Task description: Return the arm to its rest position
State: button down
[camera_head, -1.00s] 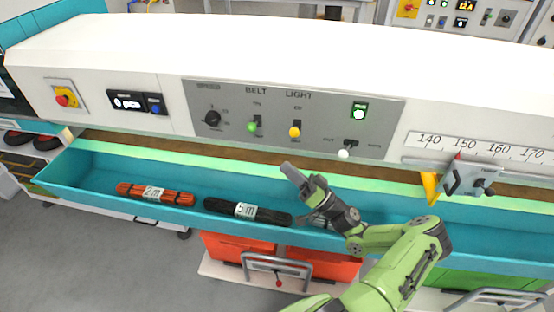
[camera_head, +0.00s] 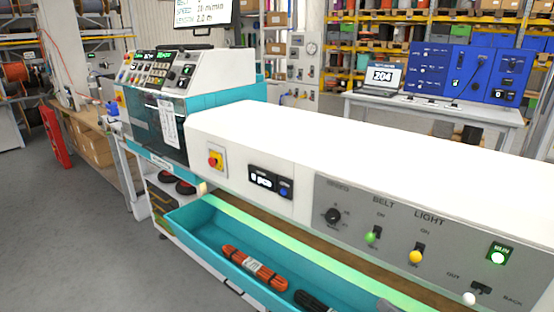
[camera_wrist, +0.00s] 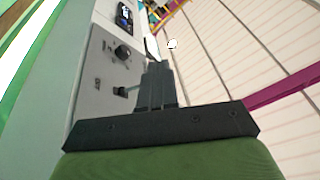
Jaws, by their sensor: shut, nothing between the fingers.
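My gripper (camera_wrist: 157,80) shows in the wrist view, its dark fingers together and empty. Beyond it in that view is the grey control panel (camera_wrist: 100,75) with its knob and switches, tilted on its side. In the head view my arm is out of frame, except perhaps a grey tip at the bottom edge, too small to be sure of. How the whole arm is folded is hidden.
The white machine housing (camera_head: 350,140) runs across the right. Below it, the teal trough (camera_head: 205,240) holds an orange cable bundle (camera_head: 254,266) and a black one (camera_head: 315,302). A blue console (camera_head: 470,75) stands on a bench behind. Grey floor (camera_head: 90,230) is open at left.

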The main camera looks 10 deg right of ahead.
jog(key=s+a+r+n+g+h+p, duration=0.1)
jog(key=s+a+n+g+h, duration=0.15)
jog(key=a+g, duration=0.55)
jog(key=s+a+r+n+g+h, duration=0.1)
jog(key=a+g+h, duration=0.2)
jog(key=a+g, duration=0.4)
jog(key=s+r+m+t+h+p, duration=0.2)
jog(key=s+r+m+t+h, duration=0.2)
jog(key=s+r+h, duration=0.5)
jog(key=s+r+m, duration=0.1)
jog(key=s+r, duration=0.5)
jog(key=r, duration=0.1)
jog(key=shift+s+a, duration=0.15)
jog(key=shift+s, duration=0.1)
